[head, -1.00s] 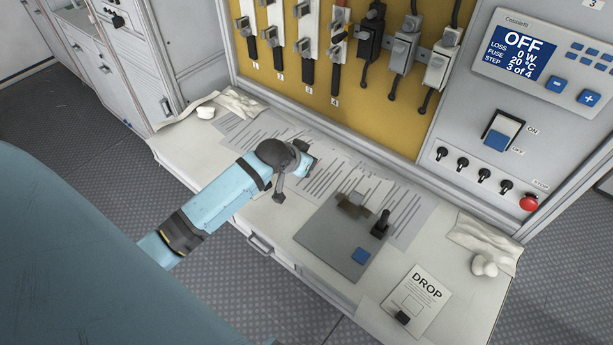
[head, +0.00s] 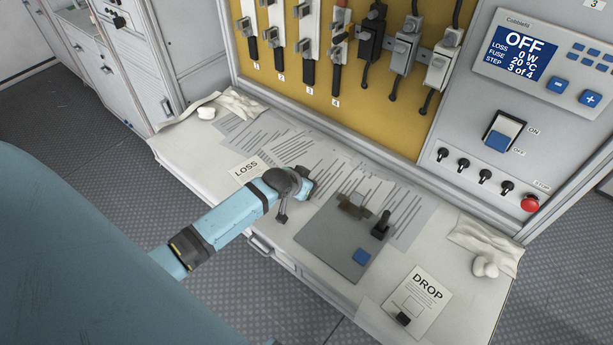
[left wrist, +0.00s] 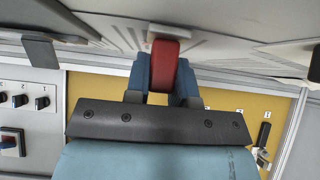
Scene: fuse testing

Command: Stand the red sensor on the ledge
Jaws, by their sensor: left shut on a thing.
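The red sensor (left wrist: 164,66) shows in the left wrist view as a red block with a pale end, between the blue fingers of my left gripper (left wrist: 163,88). The gripper is shut on it. In the head view my left gripper (head: 305,187) is over the middle of the pale ledge (head: 190,152), left of the grey plate; the sensor is hidden there. I cannot tell whether the sensor touches the ledge. My right gripper is in neither view.
A grey plate (head: 325,250) with a clamp, a black lever and a blue button lies on the ledge. A LOSS card (head: 246,168), a DROP card (head: 420,303), printed sheets (head: 240,130) and pale gloves (head: 485,243) lie around. Fuse switches (head: 405,50) hang behind.

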